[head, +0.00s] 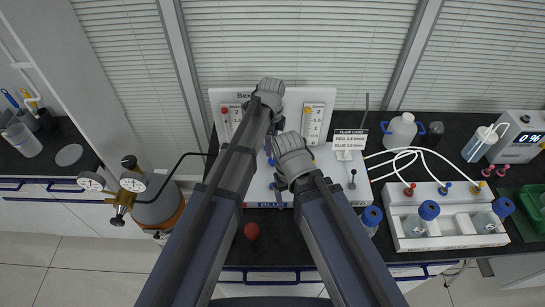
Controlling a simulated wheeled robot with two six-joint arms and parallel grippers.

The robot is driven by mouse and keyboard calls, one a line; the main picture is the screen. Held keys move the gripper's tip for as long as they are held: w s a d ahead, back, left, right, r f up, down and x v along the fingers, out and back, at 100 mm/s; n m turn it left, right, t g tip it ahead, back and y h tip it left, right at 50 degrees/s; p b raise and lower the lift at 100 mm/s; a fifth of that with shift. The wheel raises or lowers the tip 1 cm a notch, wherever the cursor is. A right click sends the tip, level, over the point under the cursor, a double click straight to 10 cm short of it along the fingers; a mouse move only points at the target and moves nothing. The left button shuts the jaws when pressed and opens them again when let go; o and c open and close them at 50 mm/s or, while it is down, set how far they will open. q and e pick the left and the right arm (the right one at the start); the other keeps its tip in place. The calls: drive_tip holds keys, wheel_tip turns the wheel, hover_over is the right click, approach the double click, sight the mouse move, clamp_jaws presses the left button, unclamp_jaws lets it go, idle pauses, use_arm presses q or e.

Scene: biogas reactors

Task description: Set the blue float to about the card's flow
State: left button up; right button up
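The flow card (350,138) stands at the right of the white panel (290,95); it has a RED line and a BLUE line, and their figures are too small to read surely. A flow tube with a red top (225,117) shows at the panel's left and one with a yellow top (312,122) at its right. The blue float is not visible; my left arm covers the panel's middle. A bit of blue shows between my grippers. My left gripper (269,92) is at the panel; my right gripper (290,150) is lower, over the white base (330,178). Their fingers are hidden.
A gas cylinder with gauges (158,205) stands at left. A red round thing (252,231) lies at the front of the dark bench. A white rack with blue-capped bottles (448,243), a white jug (400,130) and a meter (520,138) stand at right. White tubes cross there.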

sight(273, 159)
use_arm(q)
drive_tip(key=shift+d, duration=0.2)
use_arm(e)
drive_tip(key=shift+f, duration=0.1)
use_arm(q)
wheel_tip(273, 159, down, 8)
drive_tip(key=b, duration=0.8)
use_arm(e)
wheel_tip(273, 159, down, 8)
drive_tip(key=shift+r, duration=0.15)
use_arm(q)
drive_tip(key=shift+r, duration=0.1)
drive_tip(key=shift+c, duration=0.2)
clamp_jaws()
